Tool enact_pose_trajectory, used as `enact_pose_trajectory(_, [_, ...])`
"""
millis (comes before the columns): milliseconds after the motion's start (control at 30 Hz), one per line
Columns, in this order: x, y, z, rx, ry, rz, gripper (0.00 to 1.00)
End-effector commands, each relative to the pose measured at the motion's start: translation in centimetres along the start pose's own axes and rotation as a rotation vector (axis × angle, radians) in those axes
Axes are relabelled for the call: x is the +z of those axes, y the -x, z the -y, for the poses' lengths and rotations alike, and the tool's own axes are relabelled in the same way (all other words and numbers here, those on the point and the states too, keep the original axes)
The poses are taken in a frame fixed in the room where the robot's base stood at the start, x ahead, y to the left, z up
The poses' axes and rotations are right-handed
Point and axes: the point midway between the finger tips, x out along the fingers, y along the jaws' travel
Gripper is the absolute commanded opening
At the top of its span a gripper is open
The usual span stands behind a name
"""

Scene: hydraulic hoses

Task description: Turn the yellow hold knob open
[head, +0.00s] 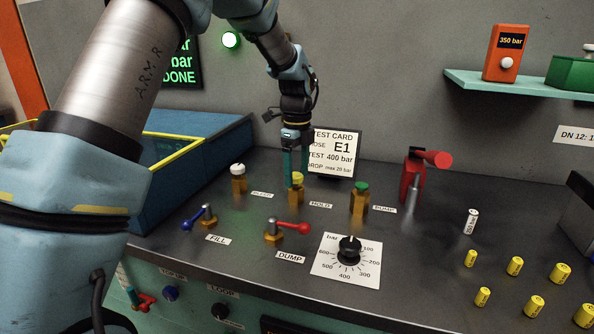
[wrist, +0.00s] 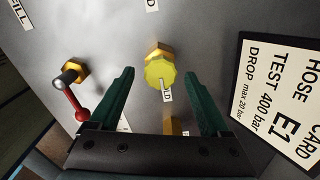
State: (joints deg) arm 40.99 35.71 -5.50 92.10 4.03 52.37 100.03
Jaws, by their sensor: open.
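The yellow hold knob (head: 298,180) sits on a brass valve body on the dark bench top, beside the HOLD label (head: 320,205). In the wrist view the faceted knob (wrist: 158,72) shows from above, with a short pale line on its lower edge. My gripper (head: 294,176) points down at the knob from above. In the wrist view its two green fingers (wrist: 157,74) are spread, one on each side of the knob, with a visible gap to both. Nothing is held. The fingers' exact height against the knob is hard to tell.
A white-topped valve (head: 238,176) stands left and a green-topped valve (head: 360,195) right. The red dump lever (head: 290,227) and blue fill lever (head: 200,217) lie in front. The test card (head: 335,150) stands close behind my gripper. A red hand pump (head: 413,175) stands farther right.

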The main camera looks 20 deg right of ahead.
Motion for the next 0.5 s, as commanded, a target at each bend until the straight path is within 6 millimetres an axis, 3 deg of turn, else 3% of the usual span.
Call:
enact_pose_trajectory(133, [0.0, 0.01, -0.01, 0.0, 0.0, 0.0, 0.79])
enact_pose_trajectory(500, [0.0, 0.04, -0.01, 0.0, 0.0, 0.0, 0.37])
